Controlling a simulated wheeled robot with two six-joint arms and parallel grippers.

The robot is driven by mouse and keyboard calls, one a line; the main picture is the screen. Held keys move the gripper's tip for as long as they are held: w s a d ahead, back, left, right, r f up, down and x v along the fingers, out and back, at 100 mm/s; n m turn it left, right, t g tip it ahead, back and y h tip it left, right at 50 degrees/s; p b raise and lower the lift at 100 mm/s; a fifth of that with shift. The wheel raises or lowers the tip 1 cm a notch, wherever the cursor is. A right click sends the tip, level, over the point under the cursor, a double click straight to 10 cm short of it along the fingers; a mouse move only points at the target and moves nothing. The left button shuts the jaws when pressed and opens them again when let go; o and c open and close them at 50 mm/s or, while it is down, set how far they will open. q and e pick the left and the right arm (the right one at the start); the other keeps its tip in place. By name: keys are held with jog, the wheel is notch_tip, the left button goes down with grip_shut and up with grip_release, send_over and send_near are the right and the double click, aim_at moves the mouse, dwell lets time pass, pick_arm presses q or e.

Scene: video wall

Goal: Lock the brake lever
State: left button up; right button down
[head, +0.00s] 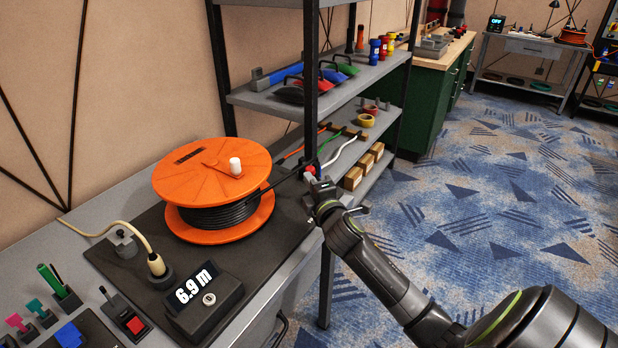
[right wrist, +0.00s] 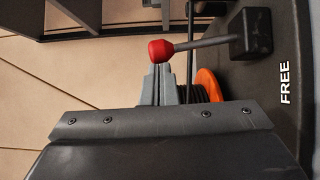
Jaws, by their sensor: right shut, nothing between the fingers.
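The brake lever shows in the right wrist view as a grey rod (right wrist: 205,44) with a red knob (right wrist: 160,51). The rod comes out of a dark block (right wrist: 250,34) on a black plate marked "FREE" (right wrist: 285,83). In the head view the red knob (head: 310,170) is small, just beyond my right gripper (head: 317,186), and the rest of the lever is hard to make out. In the right wrist view my right gripper's fingers (right wrist: 160,82) are shut and empty, close to the knob; I cannot tell whether they touch it. My left gripper is out of view.
An orange cable reel (head: 212,180) with black cable stands on the bench. A length display (head: 203,297) reading 6.9 m sits in front of it. A metal shelf post (head: 311,90) rises close behind my right gripper. Carpeted floor (head: 490,190) lies open to the right.

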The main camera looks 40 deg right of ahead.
jog(key=shift+w+d+r+m+g+y+p, duration=0.35)
jog(key=shift+d+m+p, duration=0.35)
jog(key=shift+p, duration=1.25)
jog(key=shift+w+d+r+m+g+y+p, duration=0.15)
jog(key=shift+w+d+m+g+p, duration=0.3)
jog(key=shift+d+p, duration=1)
jog(key=shift+w+d+r+m+g+y+p, duration=0.1)
jog(key=shift+w+d+r+m+g+p, duration=0.4)
jog(key=shift+p, duration=1.95)
jog(key=shift+s+a+f, duration=0.15)
jog(key=shift+s+f, duration=0.05)
jog(key=shift+s, duration=0.05)
